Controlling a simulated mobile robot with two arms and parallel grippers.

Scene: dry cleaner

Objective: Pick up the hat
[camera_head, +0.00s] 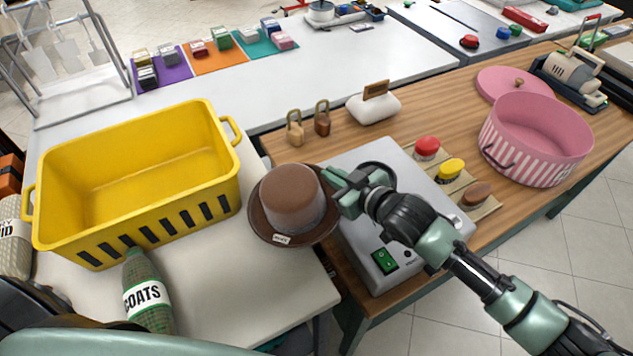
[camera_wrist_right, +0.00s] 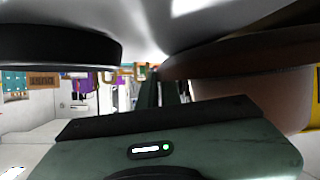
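A brown hat (camera_head: 292,196) with a round crown, a wide darker brim and a small white tag is at the centre of the head view, over the right edge of the white table. My right gripper (camera_head: 338,181) is at the right side of its brim. The fingers look close together on the brim, though their tips are partly hidden. In the right wrist view the brim (camera_wrist_right: 235,65) reaches to the dark fingers (camera_wrist_right: 164,90). I cannot tell whether the hat touches the table. My left gripper is not in view.
A yellow crate (camera_head: 215,203) stands left of the hat, with a green bottle (camera_head: 148,290) in front. A grey box with a green switch (camera_head: 384,262) lies under my right arm. A pink striped pot (camera_head: 535,140) and red, yellow and brown knobs stand on the wooden table at right.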

